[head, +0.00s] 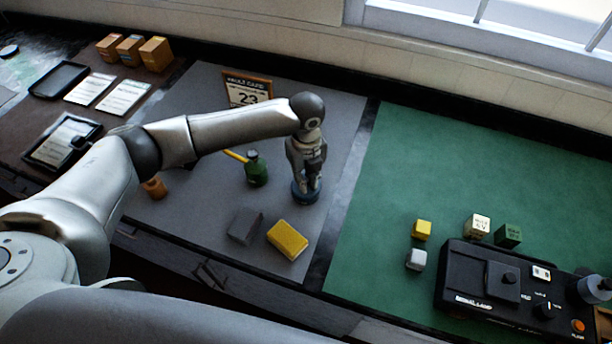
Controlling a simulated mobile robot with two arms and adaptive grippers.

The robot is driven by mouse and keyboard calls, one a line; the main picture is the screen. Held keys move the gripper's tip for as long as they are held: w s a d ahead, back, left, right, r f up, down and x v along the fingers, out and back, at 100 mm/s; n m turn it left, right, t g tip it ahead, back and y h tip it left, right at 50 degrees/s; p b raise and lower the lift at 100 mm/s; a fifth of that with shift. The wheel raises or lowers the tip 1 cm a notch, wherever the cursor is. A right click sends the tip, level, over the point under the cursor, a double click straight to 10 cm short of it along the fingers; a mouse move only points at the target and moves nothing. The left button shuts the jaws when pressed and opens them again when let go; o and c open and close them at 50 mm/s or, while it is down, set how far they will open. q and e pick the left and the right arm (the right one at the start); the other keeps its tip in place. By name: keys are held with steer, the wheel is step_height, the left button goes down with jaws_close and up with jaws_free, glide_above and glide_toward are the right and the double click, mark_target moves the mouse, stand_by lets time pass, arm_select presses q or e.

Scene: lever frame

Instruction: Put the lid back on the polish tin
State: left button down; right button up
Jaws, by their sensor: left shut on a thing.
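The polish tin (305,197) is a small, round, dark blue shape on the grey mat, right of the green bottle. My left gripper (308,184) points straight down over it, its fingers shut on what looks like the lid at the top of this blue shape. The fingers hide most of the lid. I cannot tell whether lid and tin touch or where one ends and the other begins. My right gripper is not in view.
A green bottle (256,170) stands left of the tin. A yellow sponge (288,239) and grey block (245,226) lie in front. A calendar (247,90) stands behind. The green mat (400,160) to the right has clear room, with cubes and a black lamp box (470,275) nearer me.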

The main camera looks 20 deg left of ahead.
arm_select(q)
steer(key=c, duration=1.3)
jaws_free()
steer(key=shift+c, duration=0.2)
steer(key=shift+o, duration=0.3)
steer(key=o, duration=0.4)
step_height(320, 180, up, 5)
steer(key=p, duration=0.5)
steer(key=shift+r+p, duration=0.35)
steer(key=shift+r, duration=0.65)
